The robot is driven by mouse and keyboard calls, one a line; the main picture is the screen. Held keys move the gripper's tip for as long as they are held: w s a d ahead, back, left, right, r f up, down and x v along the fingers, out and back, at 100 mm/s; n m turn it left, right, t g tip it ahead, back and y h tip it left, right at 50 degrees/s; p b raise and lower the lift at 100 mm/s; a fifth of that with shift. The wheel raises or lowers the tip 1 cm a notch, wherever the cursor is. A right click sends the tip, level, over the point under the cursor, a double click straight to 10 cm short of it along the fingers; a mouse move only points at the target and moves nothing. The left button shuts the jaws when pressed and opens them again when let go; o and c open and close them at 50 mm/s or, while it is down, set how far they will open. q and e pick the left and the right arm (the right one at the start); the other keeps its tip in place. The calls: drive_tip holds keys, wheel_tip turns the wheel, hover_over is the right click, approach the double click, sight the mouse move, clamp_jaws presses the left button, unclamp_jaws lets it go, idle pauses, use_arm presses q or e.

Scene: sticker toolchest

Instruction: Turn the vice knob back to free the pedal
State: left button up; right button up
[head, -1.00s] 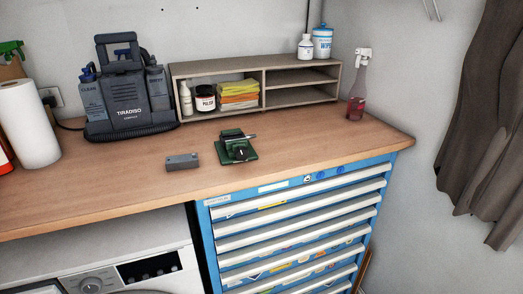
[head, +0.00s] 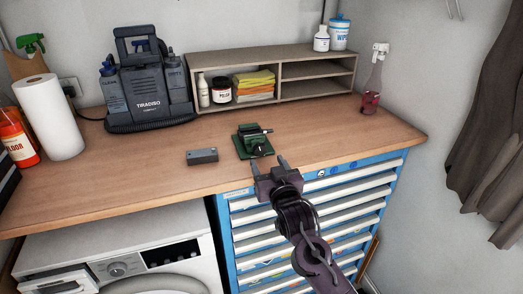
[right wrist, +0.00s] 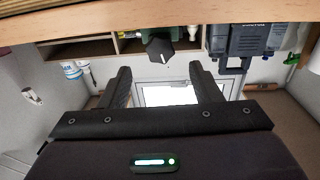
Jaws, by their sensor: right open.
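The small green vice (head: 250,146) stands on the wooden worktop near its front edge. Its dark knob faces the front; in the right wrist view the dark knob (right wrist: 161,50) shows between my finger directions, beyond the fingertips. A small grey block (head: 202,156) lies on the worktop left of the vice, apart from it. I cannot tell whether this is the pedal, or what the vice jaws hold. My right gripper (head: 270,165) is open and empty, just in front of the vice at the worktop edge; it also shows in the right wrist view (right wrist: 160,78). My left gripper is out of view.
A low shelf (head: 268,102) with bottles and cloths stands behind the vice. A grey cleaning machine (head: 148,95) is at back left, a spray bottle (head: 373,85) at back right. The blue drawer chest (head: 228,240) is below. The worktop right of the vice is clear.

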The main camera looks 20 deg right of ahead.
sight(261, 151)
drive_tip(key=w+p, duration=0.1)
drive_tip(key=w, duration=0.5)
drive_tip(key=shift+w+p, duration=0.3)
drive_tip(key=shift+p, duration=0.05)
drive_tip(key=shift+c, duration=0.5)
drive_tip(key=c, duration=0.9)
drive_tip(key=shift+n, duration=0.3)
